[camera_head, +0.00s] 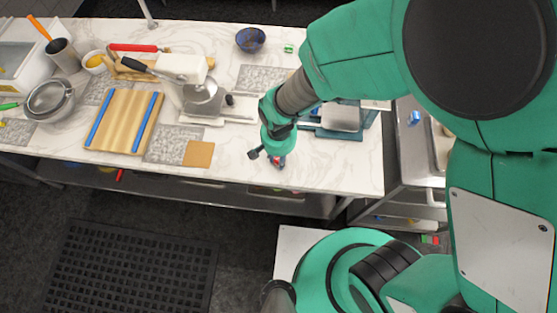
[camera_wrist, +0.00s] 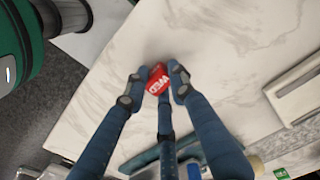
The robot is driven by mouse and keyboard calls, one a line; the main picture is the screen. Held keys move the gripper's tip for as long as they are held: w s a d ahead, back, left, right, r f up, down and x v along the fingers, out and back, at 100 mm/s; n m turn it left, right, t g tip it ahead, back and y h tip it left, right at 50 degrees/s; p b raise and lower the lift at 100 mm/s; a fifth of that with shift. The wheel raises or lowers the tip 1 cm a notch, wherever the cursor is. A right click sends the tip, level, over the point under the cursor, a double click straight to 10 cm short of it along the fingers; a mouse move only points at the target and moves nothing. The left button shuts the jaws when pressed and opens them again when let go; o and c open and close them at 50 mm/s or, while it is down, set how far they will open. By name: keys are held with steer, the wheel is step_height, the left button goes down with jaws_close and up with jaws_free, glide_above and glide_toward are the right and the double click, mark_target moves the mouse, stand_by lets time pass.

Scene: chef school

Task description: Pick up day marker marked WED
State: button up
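The red day marker with white WED lettering (camera_wrist: 158,79) lies on the white marble counter. In the wrist view my gripper (camera_wrist: 157,85) has blue fingers with dark grey tips on the marker's left and right, and a third finger at its lower edge. The fingers are spread around the marker; I cannot tell whether any tip touches it. In the head view my gripper (camera_head: 268,158) is low over the counter's front part, with a small bit of red at its fingers.
The marble counter (camera_head: 330,180) is clear right of my gripper. A white stand mixer (camera_head: 183,68), a striped cutting board (camera_head: 124,120) and a brown square (camera_head: 199,154) lie left. A blue bowl (camera_head: 250,39) stands at the back. A teal appliance (camera_head: 340,118) is behind my forearm.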

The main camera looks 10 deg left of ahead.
steer(key=shift+r, duration=0.15)
steer(key=shift+r, duration=0.6)
step_height(320, 180, up, 2)
steer(key=shift+r+p, duration=0.1)
steer(key=shift+p, duration=0.3)
steer(key=s+d, duration=0.3)
steer(key=s, duration=0.1)
steer(key=s+d+r, duration=0.1)
steer(key=s+d, duration=0.2)
steer(key=s, duration=0.1)
steer(key=s+d+p, duration=0.1)
steer(key=s+d, duration=0.2)
steer(key=s, duration=0.2)
steer(key=shift+s+r, duration=0.1)
steer(key=shift+r, duration=0.05)
